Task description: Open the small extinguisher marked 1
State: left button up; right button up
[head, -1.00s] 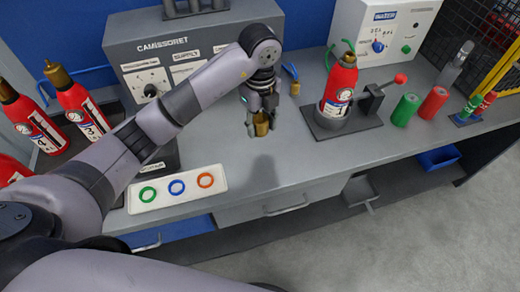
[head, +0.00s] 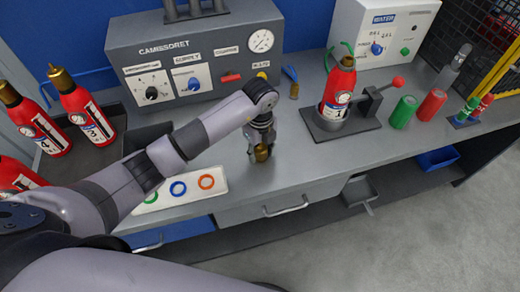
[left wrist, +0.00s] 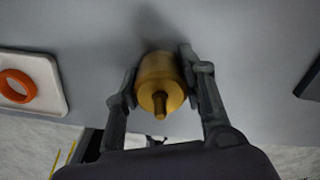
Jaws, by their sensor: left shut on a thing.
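My right gripper is not in view.
Red extinguishers with brass tops (head: 80,105) stand at the left. A white tray (head: 222,183) holds coloured rings. A lever with a red knob (head: 398,83), a green cylinder (head: 403,111) and a red cylinder (head: 432,104) are right of the extinguisher. Bench front is clear there.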

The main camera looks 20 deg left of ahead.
pick_arm(q)
jog(key=shift+f, duration=0.1)
jog(key=o, duration=1.3)
jog(key=shift+c, duration=0.2)
notch_tip(320, 180, up, 12)
jog(key=shift+f+b, duration=0.25)
jog(key=shift+b, duration=0.75)
jog(key=shift+r, duration=0.45)
